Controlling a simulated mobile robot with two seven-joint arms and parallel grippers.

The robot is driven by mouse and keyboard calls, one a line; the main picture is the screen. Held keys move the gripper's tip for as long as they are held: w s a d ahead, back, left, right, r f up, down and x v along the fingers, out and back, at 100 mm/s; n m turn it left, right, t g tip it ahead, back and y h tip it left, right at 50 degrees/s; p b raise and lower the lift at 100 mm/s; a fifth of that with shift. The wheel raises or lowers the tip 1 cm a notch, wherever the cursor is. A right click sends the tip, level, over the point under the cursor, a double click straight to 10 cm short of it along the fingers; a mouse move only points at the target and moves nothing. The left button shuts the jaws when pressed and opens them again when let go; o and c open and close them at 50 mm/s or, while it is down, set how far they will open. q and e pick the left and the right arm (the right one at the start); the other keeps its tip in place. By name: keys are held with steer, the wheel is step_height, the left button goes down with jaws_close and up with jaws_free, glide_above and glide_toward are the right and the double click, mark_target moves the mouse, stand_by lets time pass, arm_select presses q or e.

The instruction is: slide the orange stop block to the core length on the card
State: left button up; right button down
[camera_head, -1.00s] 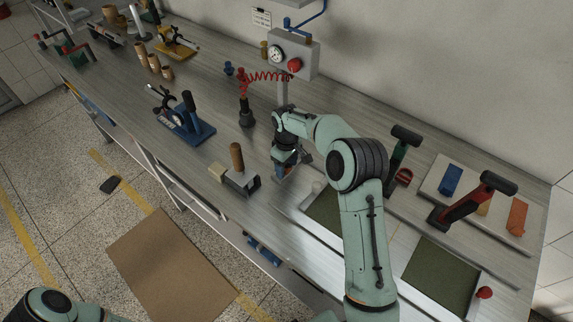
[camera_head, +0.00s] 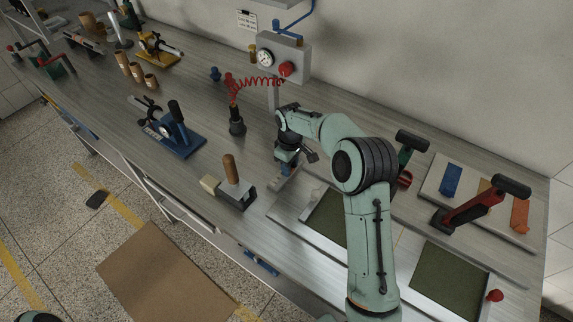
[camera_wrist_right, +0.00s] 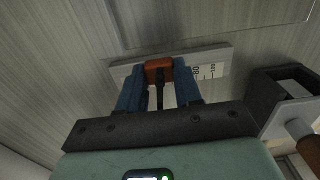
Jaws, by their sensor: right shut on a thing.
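The orange stop block (camera_wrist_right: 158,67) sits on a pale rail (camera_wrist_right: 208,72) in the right wrist view. My right gripper (camera_wrist_right: 160,88) has its two blue fingers on either side of the block and is shut on it. Printed scale marks show on the rail just right of the block; the figures are hard to read. In the head view my right gripper (camera_head: 287,168) is low over the bench at the rail (camera_head: 284,183), and the block is hidden there. A small white card (camera_head: 247,20) with dark marks, unreadable, is on the wall. My left gripper is out of view.
A grey metal fixture with a wooden handle (camera_head: 230,168) stands close left of my right gripper. A blue clamp tool (camera_head: 178,135) is farther left.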

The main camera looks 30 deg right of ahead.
steer(key=c, duration=0.8)
jaws_free()
steer(key=shift+o, duration=0.2)
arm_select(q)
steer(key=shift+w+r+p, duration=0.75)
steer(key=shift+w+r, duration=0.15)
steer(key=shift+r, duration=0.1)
arm_select(e)
step_height(320, 180, up, 13)
steer(key=shift+r, duration=0.2)
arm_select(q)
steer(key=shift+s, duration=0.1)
arm_select(e)
steer(key=shift+a+f, duration=0.1)
